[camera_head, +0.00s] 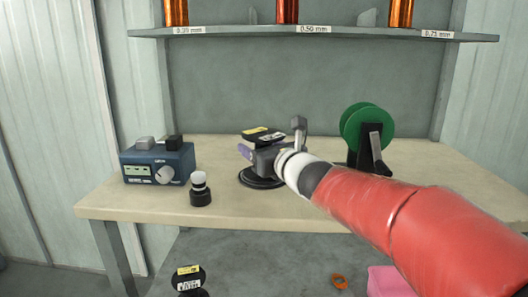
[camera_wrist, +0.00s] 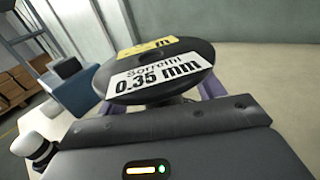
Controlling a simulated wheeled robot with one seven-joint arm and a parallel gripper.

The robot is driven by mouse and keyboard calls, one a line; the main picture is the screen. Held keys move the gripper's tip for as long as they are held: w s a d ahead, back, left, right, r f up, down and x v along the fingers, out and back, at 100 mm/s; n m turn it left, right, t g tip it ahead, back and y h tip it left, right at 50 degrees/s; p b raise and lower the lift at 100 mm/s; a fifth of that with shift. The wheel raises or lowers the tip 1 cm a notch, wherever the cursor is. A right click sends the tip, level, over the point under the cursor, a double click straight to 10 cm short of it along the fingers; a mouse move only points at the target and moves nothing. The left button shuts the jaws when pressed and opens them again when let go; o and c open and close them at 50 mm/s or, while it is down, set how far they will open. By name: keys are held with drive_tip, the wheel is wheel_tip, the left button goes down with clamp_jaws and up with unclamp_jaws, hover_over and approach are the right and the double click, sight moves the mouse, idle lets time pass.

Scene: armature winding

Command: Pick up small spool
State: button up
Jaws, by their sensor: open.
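A small black spool (camera_head: 262,134) stands upright on the workbench (camera_head: 400,208). White and yellow labels lie on its top flange, and a wide dark disc shows below on the bench. In the wrist view the spool (camera_wrist: 190,65) fills the upper middle, its white label reading 0.35 mm. My gripper (camera_head: 248,152) is open, level with the spool just under the top flange. Purple finger parts show to either side of the spool in the wrist view. The flange hides the spool's core, so I cannot tell whether the fingers touch it.
A blue device (camera_head: 158,164) and a black piece with a white knob (camera_head: 199,188) stand left on the bench. A green reel (camera_head: 366,128) on a black stand is at right. A shelf (camera_head: 310,32) with copper spools hangs above. Another labelled black spool (camera_head: 189,281) is lower down.

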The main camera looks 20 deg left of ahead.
drive_tip(key=shift+w+a, duration=0.3)
drive_tip(key=shift+a, duration=0.05)
drive_tip(key=c, duration=1.2)
